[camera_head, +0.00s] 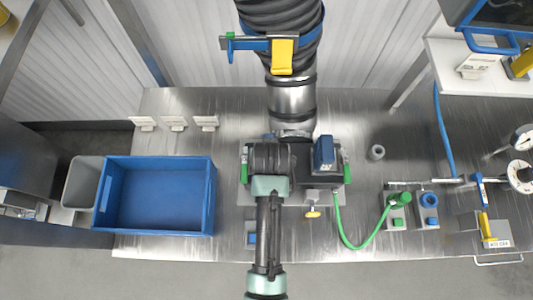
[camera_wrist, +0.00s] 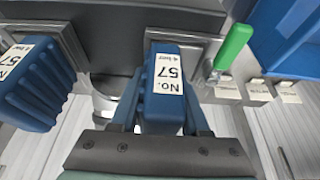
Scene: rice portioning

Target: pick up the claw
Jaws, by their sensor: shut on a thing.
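The claw seems to be the blue block with a white "No. 57" label (camera_wrist: 166,82) in the middle of the wrist view. It sits against a dark grey metal housing. My gripper (camera_wrist: 163,108) has its blue fingers on either side of this block and is shut on it. In the head view my gripper (camera_head: 268,155) is over the left part of the dark housing (camera_head: 300,160), and my arm hides most of the held block. A second, ribbed blue block with a "57" label (camera_wrist: 35,82) is beside it, and it shows in the head view (camera_head: 323,155) too.
A green handle (camera_wrist: 235,45) is close beside the held block. A blue crate (camera_head: 205,222) stands on the steel table (camera_head: 345,108) at left, with small white cards (camera_head: 173,123) behind. A thick black hose (camera_head: 280,15) hangs above the housing. A green hose (camera_head: 343,235) lies right.

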